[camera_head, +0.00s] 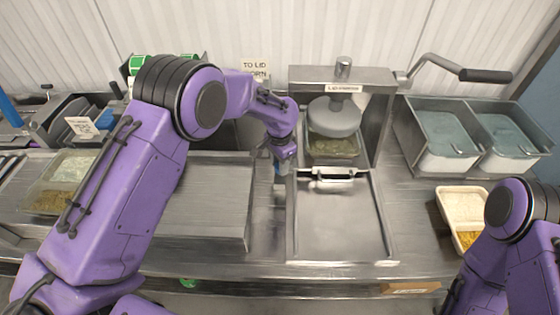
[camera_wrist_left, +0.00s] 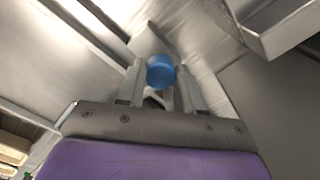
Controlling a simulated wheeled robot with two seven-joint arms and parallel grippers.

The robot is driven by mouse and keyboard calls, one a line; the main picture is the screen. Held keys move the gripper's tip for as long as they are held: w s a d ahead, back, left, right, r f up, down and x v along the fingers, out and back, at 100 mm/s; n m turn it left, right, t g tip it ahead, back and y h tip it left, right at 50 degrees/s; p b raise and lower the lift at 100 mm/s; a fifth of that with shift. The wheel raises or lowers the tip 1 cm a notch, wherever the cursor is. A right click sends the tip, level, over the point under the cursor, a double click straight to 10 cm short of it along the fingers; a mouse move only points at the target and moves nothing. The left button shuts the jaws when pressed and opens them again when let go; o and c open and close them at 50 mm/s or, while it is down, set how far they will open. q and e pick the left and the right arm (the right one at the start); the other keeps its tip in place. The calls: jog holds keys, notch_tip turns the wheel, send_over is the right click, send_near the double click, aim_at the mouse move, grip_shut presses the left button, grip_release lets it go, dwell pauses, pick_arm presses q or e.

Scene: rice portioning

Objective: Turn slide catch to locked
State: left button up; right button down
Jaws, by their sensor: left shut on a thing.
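My left gripper (camera_head: 281,170) reaches down at the left side of the lid press (camera_head: 343,78), beside the left edge of its flat metal slide (camera_head: 340,222). In the left wrist view, its two fingers (camera_wrist_left: 160,85) are shut on a round blue knob (camera_wrist_left: 160,71), which I take to be the slide catch. The head view mostly hides the knob behind the gripper, and I cannot tell the catch's position. My right arm is at the lower right of the head view; its gripper is out of the picture.
A tray of food (camera_head: 333,147) sits under the press's round plate (camera_head: 334,117). The press's lever (camera_head: 485,75) extends right. Two grey bins (camera_head: 448,163) stand at the right, with a food tray (camera_head: 441,207) before them. A raised metal surface (camera_head: 205,215) lies left of the slide.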

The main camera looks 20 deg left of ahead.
pick_arm(q)
jog(key=shift+r+n, duration=0.1)
jog(key=shift+n, duration=0.7)
jog(key=shift+w, duration=0.1)
jog(key=o, duration=1)
jog(key=shift+o, duration=0.2)
jog(key=shift+r, duration=0.15)
notch_tip(320, 180, up, 10)
jog(key=b, duration=0.3)
jog(key=shift+d, duration=0.1)
